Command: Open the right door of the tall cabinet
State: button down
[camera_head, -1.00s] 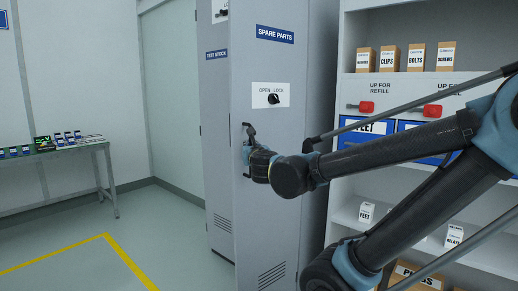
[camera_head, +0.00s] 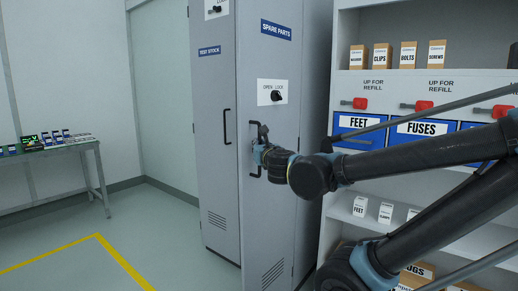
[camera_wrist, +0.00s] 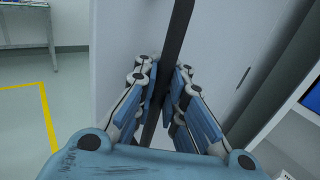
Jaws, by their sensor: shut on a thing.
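The tall grey cabinet has a left door (camera_head: 215,170) marked TEST STOCK and a right door (camera_head: 268,205) marked SPARE PARTS. The right door stands ajar, its left edge swung out in front of the left door. A dark knob (camera_head: 276,96) sits on its white OPEN/LOCK plate. My gripper (camera_head: 258,155) is at the right door's dark handle (camera_head: 262,131). In the wrist view, my gripper (camera_wrist: 168,100) is shut around the handle bar (camera_wrist: 178,40), which runs between the fingers. The fingers partly hide the handle.
White shelving (camera_head: 345,210) with blue bins (camera_head: 422,131), red handles and boxes stands close to the right. The left door's handle (camera_head: 227,127) is free. A table (camera_head: 80,147) is far left. The floor (camera_head: 60,225) before the cabinet's left is clear, with a yellow line.

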jog(key=c, duration=1.8)
grip_release()
jog(key=shift+s+a, duration=0.15)
jog(key=shift+o, duration=0.7)
jog(key=v, duration=0.7)
jog(key=shift+d, duration=0.25)
